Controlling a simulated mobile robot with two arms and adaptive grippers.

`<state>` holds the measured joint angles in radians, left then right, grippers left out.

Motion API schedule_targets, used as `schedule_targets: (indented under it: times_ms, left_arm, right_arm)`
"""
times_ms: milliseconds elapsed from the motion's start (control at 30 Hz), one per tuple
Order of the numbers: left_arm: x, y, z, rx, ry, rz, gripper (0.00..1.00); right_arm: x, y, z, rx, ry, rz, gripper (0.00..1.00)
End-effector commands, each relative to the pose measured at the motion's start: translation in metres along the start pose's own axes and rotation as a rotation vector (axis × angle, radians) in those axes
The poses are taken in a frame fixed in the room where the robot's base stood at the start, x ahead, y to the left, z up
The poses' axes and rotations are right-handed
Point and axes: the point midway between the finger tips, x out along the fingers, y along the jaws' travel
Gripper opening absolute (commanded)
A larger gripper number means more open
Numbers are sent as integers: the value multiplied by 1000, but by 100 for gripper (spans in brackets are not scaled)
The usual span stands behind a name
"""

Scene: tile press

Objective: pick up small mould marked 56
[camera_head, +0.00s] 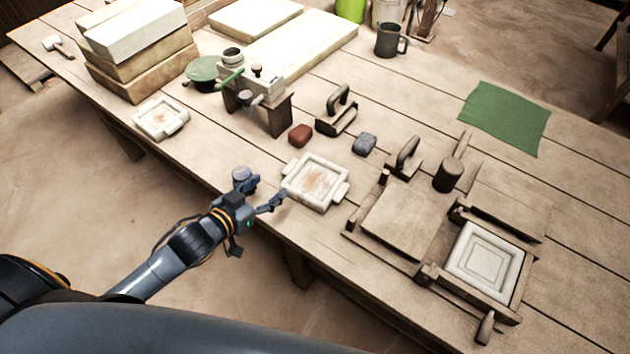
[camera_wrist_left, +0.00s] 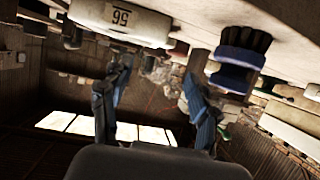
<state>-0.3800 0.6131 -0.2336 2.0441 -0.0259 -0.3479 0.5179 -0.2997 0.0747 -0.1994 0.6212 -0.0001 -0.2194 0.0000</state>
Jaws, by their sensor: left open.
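A small white square mould (camera_head: 314,184) with side lugs and a brown-stained hollow lies on the table near its front edge. In the left wrist view a pale block with a tag reading 56 (camera_wrist_left: 120,16) shows at the top left, cut by the frame edge; it appears to be this mould. The head view shows no readable number. My left gripper (camera_head: 267,190) is open and empty, just left of the mould at the table edge. Its spread fingers (camera_wrist_left: 158,75) show below the tagged block in the wrist view. A similar small mould (camera_head: 160,118) lies further left.
A reddish block (camera_head: 300,135) and a grey-blue block (camera_head: 364,144) lie behind the near mould. A wooden press (camera_head: 400,222) with a larger white mould (camera_head: 484,260) stands to the right. A small wooden stand (camera_head: 270,112) is behind left. A green cloth (camera_head: 506,117) lies back right.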

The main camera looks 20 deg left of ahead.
Motion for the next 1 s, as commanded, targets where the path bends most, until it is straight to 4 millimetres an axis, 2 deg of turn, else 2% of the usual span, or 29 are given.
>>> schedule_targets:
  times_ms: [100,367,700,1000]
  left_arm:
    - [20,0,-1,0,1,0,61]
    - [37,0,0,0,0,0,61]
    - [81,-4,1,-1,0,0,61]
    - [86,-3,2,0,-1,1,61]
  right_arm:
    - [0,3,1,-2,-1,3,40]
    - [0,6,1,-3,-2,6,40]
    - [-2,6,2,-4,-3,6,40]
    - [-2,5,2,-4,-4,6,40]
